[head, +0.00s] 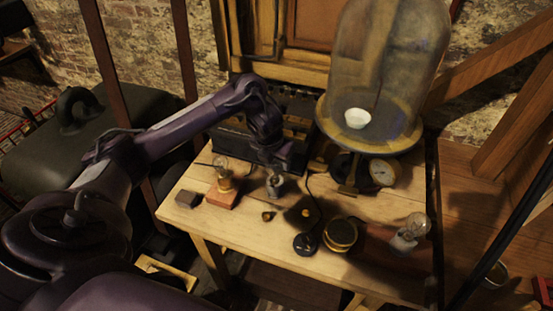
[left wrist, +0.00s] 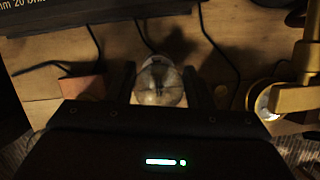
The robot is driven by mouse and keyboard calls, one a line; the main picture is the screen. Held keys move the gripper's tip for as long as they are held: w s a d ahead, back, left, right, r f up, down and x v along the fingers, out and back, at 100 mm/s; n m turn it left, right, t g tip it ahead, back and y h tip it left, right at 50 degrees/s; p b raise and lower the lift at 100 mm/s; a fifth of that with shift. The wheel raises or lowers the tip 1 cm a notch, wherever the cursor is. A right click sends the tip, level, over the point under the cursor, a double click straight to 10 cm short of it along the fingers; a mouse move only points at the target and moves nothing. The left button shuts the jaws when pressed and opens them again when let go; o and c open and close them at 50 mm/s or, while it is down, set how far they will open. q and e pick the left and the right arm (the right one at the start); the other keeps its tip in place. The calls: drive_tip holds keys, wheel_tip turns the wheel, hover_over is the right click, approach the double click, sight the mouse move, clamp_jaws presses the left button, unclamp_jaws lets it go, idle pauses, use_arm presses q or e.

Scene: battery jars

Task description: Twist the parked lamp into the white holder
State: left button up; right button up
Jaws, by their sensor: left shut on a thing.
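My left gripper (head: 273,172) points down over the table and is shut on a clear glass lamp (head: 274,186). In the left wrist view the lamp's round globe (left wrist: 158,84) sits between the two dark fingers; its lower end is hidden. Left of it in the head view, another bulb (head: 221,165) stands upright in a brass fitting on a red-brown block (head: 223,194). At the right, a bulb (head: 418,223) sits on a pale grey-white base (head: 403,242) by a brown board. I cannot tell for sure which base is the white holder. My right gripper is not in view.
A glass bell jar (head: 385,60) with a white cup (head: 358,118) stands at the back right, above a gauge (head: 382,172). A black case (head: 232,142) stands behind the gripper. A brass disc (head: 341,234), a black round piece (head: 306,243) and cables lie in front.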

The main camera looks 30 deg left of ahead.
use_arm(q)
drive_tip(key=shift+f, duration=0.15)
idle(0.3)
drive_tip(key=shift+f+m+b, duration=0.1)
drive_tip(key=shift+m+b, duration=0.3)
drive_tip(key=shift+b, duration=0.2)
drive_tip(key=shift+d+m+h+b, duration=0.15)
drive_tip(key=shift+m+h+b, duration=0.25)
drive_tip(key=shift+m+b, duration=0.75)
drive_tip(key=shift+m+h, duration=0.3)
drive_tip(key=shift+m, duration=0.65)
drive_tip(key=shift+d+m+b, duration=0.15)
drive_tip(key=shift+m+b, duration=0.15)
drive_tip(key=shift+m, duration=0.4)
drive_tip(key=shift+m+g+h, duration=0.3)
drive_tip(key=shift+m, duration=0.4)
drive_tip(key=m, duration=0.3)
drive_tip(key=shift+s+d+r+g+h, duration=0.1)
drive_tip(key=shift+s+r+g+h, duration=0.05)
drive_tip(key=shift+r+g+h, duration=0.15)
drive_tip(key=shift+s+d+f+m+p, duration=0.15)
drive_tip(key=shift+m+p, duration=0.25)
drive_tip(key=shift+m, duration=0.6)
